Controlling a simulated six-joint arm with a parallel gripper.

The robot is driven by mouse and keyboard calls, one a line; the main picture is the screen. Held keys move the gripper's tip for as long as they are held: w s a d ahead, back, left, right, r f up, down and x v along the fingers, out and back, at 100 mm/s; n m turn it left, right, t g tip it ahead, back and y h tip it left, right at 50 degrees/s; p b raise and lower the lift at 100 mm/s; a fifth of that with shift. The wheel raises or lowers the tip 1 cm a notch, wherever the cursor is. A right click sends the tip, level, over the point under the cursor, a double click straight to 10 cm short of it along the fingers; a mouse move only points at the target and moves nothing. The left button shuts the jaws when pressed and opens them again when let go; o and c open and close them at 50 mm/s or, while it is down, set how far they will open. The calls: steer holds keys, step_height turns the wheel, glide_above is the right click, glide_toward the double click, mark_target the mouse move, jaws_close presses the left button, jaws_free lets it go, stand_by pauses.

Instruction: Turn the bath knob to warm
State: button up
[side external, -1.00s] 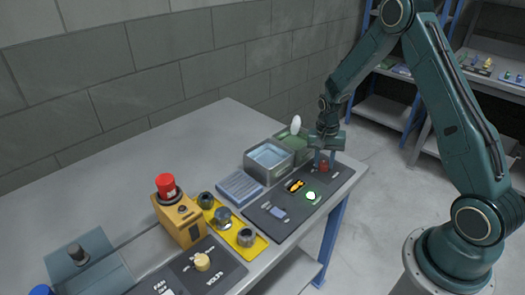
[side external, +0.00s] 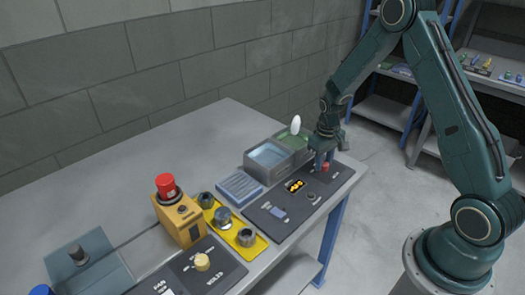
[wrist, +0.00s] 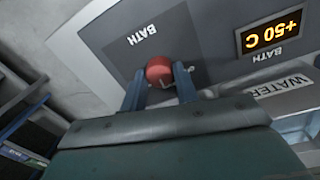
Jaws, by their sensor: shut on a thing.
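The bath knob (wrist: 160,70) is a round red knob on a dark panel (wrist: 206,36) lettered BATH. It also shows in the side view as a small red spot (side external: 326,168). My gripper (wrist: 159,85) is shut on it, one finger on each side. My gripper is over the far right part of the table in the side view (side external: 322,163). A display (wrist: 274,34) lettered BATH reads +50 C in orange. The knob's pointer and markings are mostly hidden or too small to read.
A water-filled metal bath (side external: 270,157) and a green-lined bath (side external: 297,138) with a white oval stand just behind the panels. A dark indicator (side external: 311,197) sits on the panel. A yellow tray (side external: 237,226) of nuts and an orange box (side external: 181,220) with a red button are nearer.

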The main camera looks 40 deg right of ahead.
steer(key=shift+r, duration=0.1)
stand_by(0.4)
steer(key=o, duration=1)
steer(key=shift+w+a+r, duration=0.1)
steer(key=shift+a+r, duration=0.1)
steer(key=shift+r, duration=3.25)
steer(key=shift+a+r, duration=0.15)
steer(key=shift+r, duration=3.25)
